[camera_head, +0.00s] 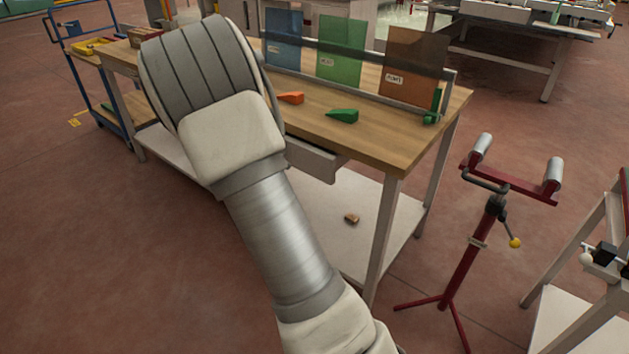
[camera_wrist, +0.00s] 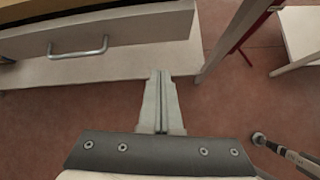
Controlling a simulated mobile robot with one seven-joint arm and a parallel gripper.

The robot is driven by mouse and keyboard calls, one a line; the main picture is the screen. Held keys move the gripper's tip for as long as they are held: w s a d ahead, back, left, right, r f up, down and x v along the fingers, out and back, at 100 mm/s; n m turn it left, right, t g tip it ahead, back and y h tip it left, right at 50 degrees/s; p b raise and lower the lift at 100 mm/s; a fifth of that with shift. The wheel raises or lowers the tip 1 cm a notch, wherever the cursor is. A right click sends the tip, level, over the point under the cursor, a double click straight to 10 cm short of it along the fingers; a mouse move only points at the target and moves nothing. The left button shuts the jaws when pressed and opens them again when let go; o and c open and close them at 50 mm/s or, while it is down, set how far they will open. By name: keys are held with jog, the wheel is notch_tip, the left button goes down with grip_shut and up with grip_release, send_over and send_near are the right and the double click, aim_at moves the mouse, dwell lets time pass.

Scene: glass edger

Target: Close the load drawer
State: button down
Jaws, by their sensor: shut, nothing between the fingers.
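The load drawer (camera_head: 316,162) hangs under the wooden table top and sticks out a little from its front. My arm covers its left part in the head view. In the wrist view the pale drawer front (camera_wrist: 130,30) crosses the upper left, with a grey bar handle (camera_wrist: 78,50) on it. The drawer's top edge and a strip behind it show there. My gripper (camera_wrist: 160,76) is shut and empty, its fingertips apart from the handle, below and right of it in the picture. The head view hides the gripper behind my arm.
The wooden table (camera_head: 400,150) carries coloured glass panels in a rack and orange and green wedges. A lower shelf (camera_head: 345,205) holds a small brown block. A red roller stand (camera_head: 470,240) stands right of the table. A blue cart (camera_head: 85,65) stands at the left.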

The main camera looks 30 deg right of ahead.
aim_at(326, 159)
jog(key=d+f+b, duration=0.1)
jog(key=d+f, duration=0.1)
jog(key=d, duration=0.1)
jog(key=d+f+n+b, duration=0.1)
jog(key=d+f+b, duration=0.1)
jog(key=d, duration=0.1)
jog(key=d+f+n+b, duration=0.1)
jog(key=d+f, duration=0.2)
jog(key=shift+w+d+f, duration=0.1)
jog(key=shift+w+d, duration=0.25)
jog(key=shift+d, duration=0.05)
jog(key=shift+w+d+b, duration=0.2)
jog(key=shift+d+b, duration=0.1)
jog(key=shift+d, duration=0.2)
jog(key=shift+w+d+r+p, duration=0.1)
jog(key=shift+d+r+p, duration=0.2)
jog(key=shift+p, duration=0.25)
jog(key=d+p, duration=0.1)
jog(key=d, duration=0.1)
jog(key=w+d+p, duration=0.1)
jog(key=d+p, duration=0.1)
jog(key=shift+w+d+f+p, duration=0.1)
jog(key=shift+w+f+p, duration=0.05)
jog(key=shift+p, duration=0.15)
